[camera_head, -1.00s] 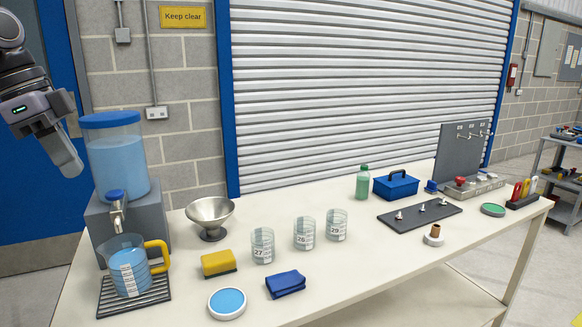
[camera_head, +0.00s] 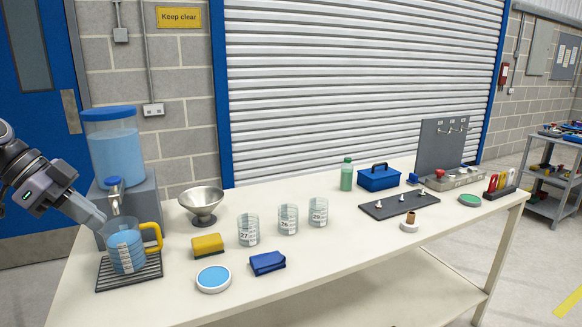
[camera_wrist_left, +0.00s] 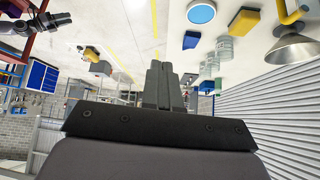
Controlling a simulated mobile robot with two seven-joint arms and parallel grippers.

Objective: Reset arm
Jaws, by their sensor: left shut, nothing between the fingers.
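My left gripper (camera_head: 98,221) comes in from the left in the head view, beside the water dispenser (camera_head: 118,150) and close to the left side of the measuring jug (camera_head: 124,247). Its fingers are shut and empty; in the left wrist view the closed fingers (camera_wrist_left: 163,85) point away from the camera. I cannot tell whether the gripper touches the dispenser. The jug has a yellow handle, holds blue liquid and stands on the drip grid (camera_head: 142,277) under the tap. My right gripper is not in the head view.
On the bench stand a metal funnel bowl (camera_head: 202,202), a yellow sponge (camera_head: 207,244), a blue cloth (camera_head: 267,263), a round blue-topped dish (camera_head: 213,279) and glass beakers (camera_head: 248,231). A green bottle (camera_head: 347,175) and blue box (camera_head: 380,178) stand farther right. The front middle of the bench is clear.

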